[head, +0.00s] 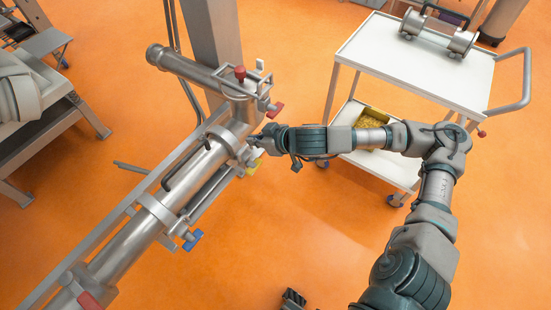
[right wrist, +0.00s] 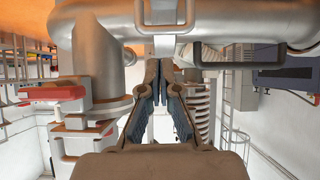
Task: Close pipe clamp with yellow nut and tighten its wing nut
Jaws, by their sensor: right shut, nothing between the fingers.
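The metal pipe (head: 200,170) runs diagonally across the left half of the head view. A pipe clamp with a yellow wing nut (head: 253,164) sits around its upper part, and my right gripper partly covers it. I cannot tell if this clamp is closed. My right gripper (head: 256,141) is beside the pipe, just above the yellow nut. In the right wrist view its fingers (right wrist: 160,82) are shut and empty, pointing at a metal tab (right wrist: 164,46) under a pipe. The yellow nut is not seen there. A dark ribbed piece at the head view's bottom edge may be my left gripper.
Other clamps have a blue wing nut (head: 192,240) lower down and a red one (head: 275,109) higher up. A red knob (head: 240,72) tops a valve. A white cart (head: 365,43) stands right, with a yellow bin (head: 371,121) below. Orange floor is clear at lower centre.

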